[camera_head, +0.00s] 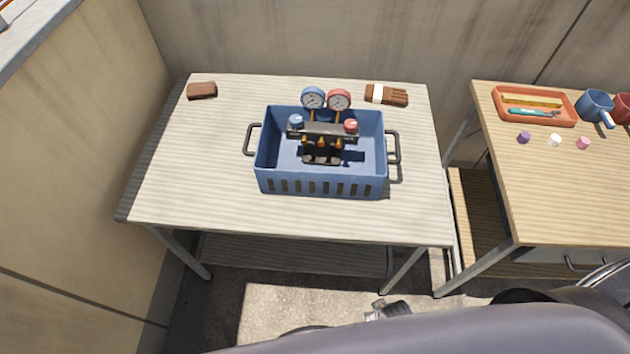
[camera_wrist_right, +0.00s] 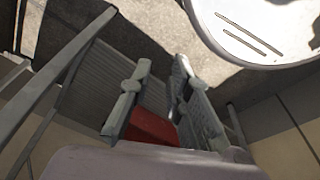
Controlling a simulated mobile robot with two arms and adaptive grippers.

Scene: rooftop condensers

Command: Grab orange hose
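No orange hose can be clearly made out. A gauge manifold (camera_head: 322,131) with one blue and one red gauge stands inside a blue crate (camera_head: 320,185) on the left table. Small orange parts show on the manifold; whether any is a hose end I cannot tell. My right gripper (camera_wrist_right: 158,85) has its fingers apart and empty in the right wrist view, below table height. A grey gripper part, probably the same one, shows at the bottom of the head view (camera_head: 388,309). A red surface (camera_wrist_right: 155,127) lies beyond the fingers, partly hidden. My left gripper is not in view.
The slatted table (camera_head: 200,190) also holds a brown block (camera_head: 202,91) and a brown glove or brush (camera_head: 392,96). The right table (camera_head: 560,200) has an orange tray (camera_head: 502,110), small caps and a blue mug (camera_head: 594,104). Walls close in behind and left.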

